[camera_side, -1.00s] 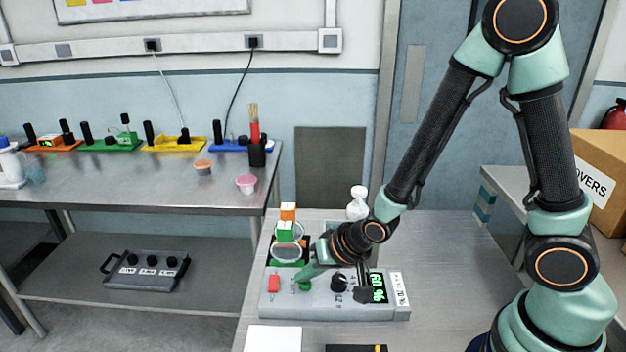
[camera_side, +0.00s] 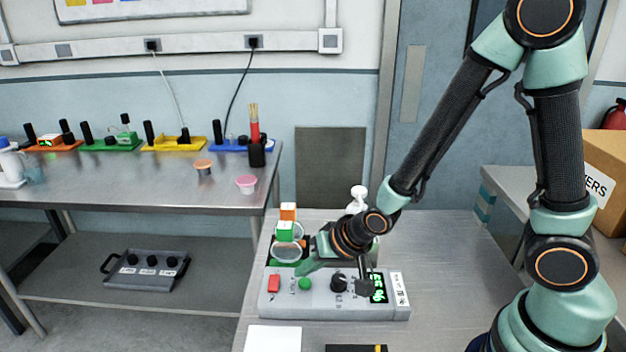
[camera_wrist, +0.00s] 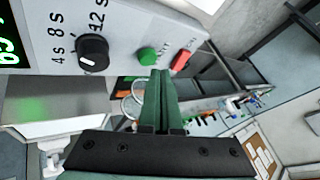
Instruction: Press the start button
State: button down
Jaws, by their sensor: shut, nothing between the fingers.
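The grey control box (camera_side: 330,304) sits on the near table. It carries a green button (camera_side: 305,284), a red button (camera_side: 274,283), a black knob (camera_side: 339,281) and a green-lit display (camera_side: 379,288). My gripper (camera_side: 304,270) is shut and empty, with its tips just above and behind the green button. In the wrist view the shut fingers (camera_wrist: 162,76) end close beside the green button (camera_wrist: 147,56), apart from it as far as I can see. The red button (camera_wrist: 181,60) and the knob (camera_wrist: 93,49) also show there.
Orange and green blocks (camera_side: 286,222) and clear round dishes (camera_side: 286,250) stand behind the box. A white bottle (camera_side: 358,203) is further back. A white sheet (camera_side: 274,338) lies in front. The table's right part is clear.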

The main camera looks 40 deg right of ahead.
aim_at(307, 284)
jog(key=shift+r, duration=2.5)
jog(key=shift+r, duration=0.1)
jog(key=s+d+r+n+h, duration=0.1)
jog(key=s+d+r+n, duration=0.1)
jog(key=s+d+r, duration=0.2)
jog(key=s+d+r+n+g+h, duration=0.1)
jog(key=s+d+r+n, duration=0.2)
jog(key=r, duration=0.6)
jog(key=s+d, duration=0.2)
jog(key=d, duration=0.1)
jog(key=shift+r+g, duration=0.25)
jog(key=shift+g, duration=0.05)
